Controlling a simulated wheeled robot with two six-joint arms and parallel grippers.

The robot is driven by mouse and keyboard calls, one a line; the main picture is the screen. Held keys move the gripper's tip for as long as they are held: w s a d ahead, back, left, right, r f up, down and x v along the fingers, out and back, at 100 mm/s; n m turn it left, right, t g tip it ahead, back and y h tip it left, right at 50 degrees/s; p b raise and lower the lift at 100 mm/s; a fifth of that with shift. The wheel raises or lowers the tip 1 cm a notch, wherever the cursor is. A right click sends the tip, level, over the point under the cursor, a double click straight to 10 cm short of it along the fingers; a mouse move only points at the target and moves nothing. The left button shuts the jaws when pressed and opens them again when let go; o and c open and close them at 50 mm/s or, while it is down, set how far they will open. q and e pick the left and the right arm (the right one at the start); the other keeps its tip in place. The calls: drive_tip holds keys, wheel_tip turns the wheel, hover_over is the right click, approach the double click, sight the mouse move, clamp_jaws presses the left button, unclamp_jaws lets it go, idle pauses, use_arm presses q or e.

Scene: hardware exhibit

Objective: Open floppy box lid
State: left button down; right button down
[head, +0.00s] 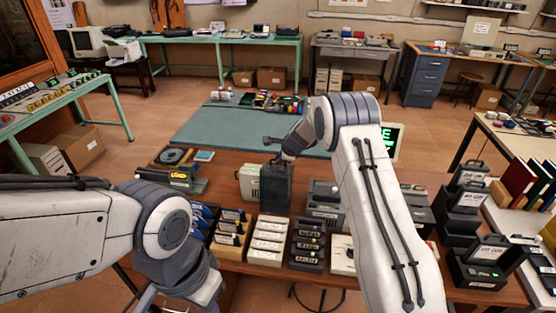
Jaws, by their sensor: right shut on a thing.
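The floppy box shows in the head view as a beige body (249,184) with a dark, smoky lid (276,190) beside it to the right, standing upright on the wooden table. My right gripper (286,158) is at the top edge of the dark lid, shut on it. The fingertips are small and partly hidden by the wrist. My left arm is at the lower left. Its gripper (150,298) is partly cut off by the bottom edge, away from the box, and its jaws cannot be made out.
Grey drives (325,205) stand to the right, partly behind my right arm. A green mat (235,128) behind has free room.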

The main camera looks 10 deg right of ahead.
drive_tip(key=shift+w+d+r, duration=0.2)
drive_tip(key=shift+w+r, duration=0.1)
drive_tip(key=shift+r, duration=0.25)
drive_tip(key=c, duration=1)
unclamp_jaws()
drive_tip(key=shift+o, duration=0.2)
drive_tip(key=shift+s+f, duration=0.15)
drive_tip(key=shift+a, duration=0.1)
drive_tip(key=shift+s, duration=0.2)
drive_tip(key=b+v, duration=0.2)
drive_tip(key=v, duration=0.8)
drive_tip(key=shift+w, duration=0.1)
